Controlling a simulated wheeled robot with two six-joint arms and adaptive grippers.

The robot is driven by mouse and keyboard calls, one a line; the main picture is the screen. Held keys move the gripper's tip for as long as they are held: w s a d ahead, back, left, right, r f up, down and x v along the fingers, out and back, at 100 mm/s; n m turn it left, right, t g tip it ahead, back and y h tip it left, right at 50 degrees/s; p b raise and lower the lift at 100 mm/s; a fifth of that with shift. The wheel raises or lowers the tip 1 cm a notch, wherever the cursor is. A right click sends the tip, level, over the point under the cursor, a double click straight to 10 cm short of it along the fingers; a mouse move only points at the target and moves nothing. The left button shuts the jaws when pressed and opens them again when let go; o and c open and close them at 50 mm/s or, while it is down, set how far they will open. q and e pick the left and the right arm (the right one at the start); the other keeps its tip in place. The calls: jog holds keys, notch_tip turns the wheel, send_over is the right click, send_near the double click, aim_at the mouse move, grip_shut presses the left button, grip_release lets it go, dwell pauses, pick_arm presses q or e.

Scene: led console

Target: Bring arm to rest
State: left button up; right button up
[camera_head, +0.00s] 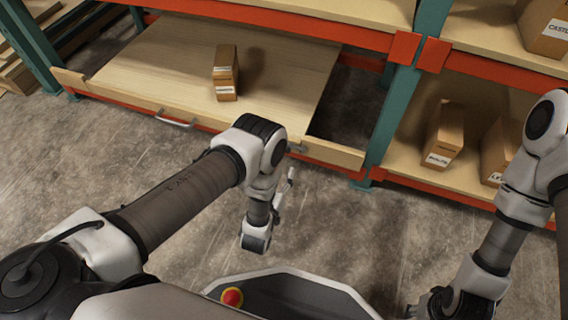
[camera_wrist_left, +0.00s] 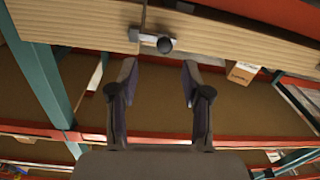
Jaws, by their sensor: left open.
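My left arm reaches in from the left, and its gripper (camera_head: 289,180) hangs in front of the pulled-out wooden drawer (camera_head: 150,62), near the right end of the drawer front. In the left wrist view my left gripper (camera_wrist_left: 156,72) is open, with nothing between its two dark fingers. A small metal handle end with a dark round knob (camera_wrist_left: 165,45) shows just beyond the fingertips, apart from them as far as I can tell. My right arm is at the right edge, its gripper end (camera_head: 440,303) low down and partly cut off; its fingers cannot be made out.
A cardboard box (camera_head: 225,72) sits on the drawer, which has a metal handle (camera_head: 175,122) on its front. An orange-and-green shelf rack (camera_head: 405,100) stands behind, with more boxes (camera_head: 445,133) at right. Bare concrete floor (camera_head: 350,235) lies between rack and my base.

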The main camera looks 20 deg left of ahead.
dwell(0.4)
pick_arm(q)
jog(key=w+a+r+g+y+p, duration=0.15)
jog(key=a+r+p, duration=0.25)
jog(key=r, duration=0.4)
jog(key=w+a+r+p, duration=0.2)
jog(key=a+r+p, duration=0.2)
jog(key=r, duration=0.3)
jog(key=s+f+m+g+h+p, duration=0.15)
jog(key=s+g, duration=0.65)
jog(key=s, duration=0.8)
jog(key=s+f+g+p, duration=0.1)
jog(key=s+f+g, duration=0.1)
jog(key=s+g, duration=1)
notch_tip(320, 180, up, 37)
jog(key=s+t+p, duration=0.3)
jog(key=p, duration=3.4)
jog(key=shift+r, duration=0.2)
jog(key=shift+t, duration=0.25)
